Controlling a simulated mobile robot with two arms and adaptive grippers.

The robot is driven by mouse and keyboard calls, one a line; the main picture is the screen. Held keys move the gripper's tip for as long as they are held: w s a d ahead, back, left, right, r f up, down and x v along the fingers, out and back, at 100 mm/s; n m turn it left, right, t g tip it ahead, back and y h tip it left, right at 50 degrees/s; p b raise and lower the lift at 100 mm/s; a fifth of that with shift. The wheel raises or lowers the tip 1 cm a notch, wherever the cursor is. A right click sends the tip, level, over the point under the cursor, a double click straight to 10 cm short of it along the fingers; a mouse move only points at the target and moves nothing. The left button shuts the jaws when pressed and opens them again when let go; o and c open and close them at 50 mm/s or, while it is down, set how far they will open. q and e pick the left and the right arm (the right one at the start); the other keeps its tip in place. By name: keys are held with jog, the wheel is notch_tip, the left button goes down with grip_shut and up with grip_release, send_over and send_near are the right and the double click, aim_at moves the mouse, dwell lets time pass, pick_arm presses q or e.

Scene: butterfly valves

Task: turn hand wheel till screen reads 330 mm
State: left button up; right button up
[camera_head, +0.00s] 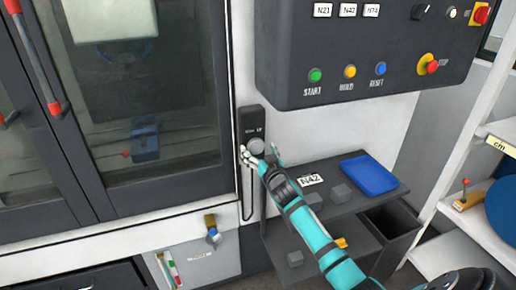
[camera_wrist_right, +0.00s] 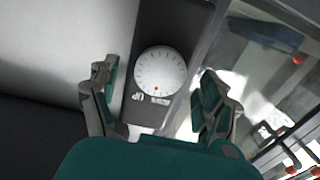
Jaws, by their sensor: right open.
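A round pale wheel (camera_head: 256,146) with tick marks sits on a dark upright hand unit (camera_head: 251,120) fixed between the machine door and the white wall. In the right wrist view, the wheel (camera_wrist_right: 160,72) faces me, with a red dot near its lower rim and upside-down lettering below. My right gripper (camera_head: 260,156) is open in front of the wheel. In the right wrist view, the fingers (camera_wrist_right: 160,80) stand apart on either side of it, and no contact shows. I can make out no screen with a mm reading. My left gripper is not in view.
A dark control panel (camera_head: 370,50) with coloured buttons hangs above right. A shelf (camera_head: 335,205) below holds a blue tray (camera_head: 369,175) and grey blocks. The glazed machine door (camera_head: 150,100) is at left. White shelving (camera_head: 480,215) stands at right.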

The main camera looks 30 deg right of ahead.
jog(key=shift+w, duration=0.45)
jog(key=c, duration=1.2)
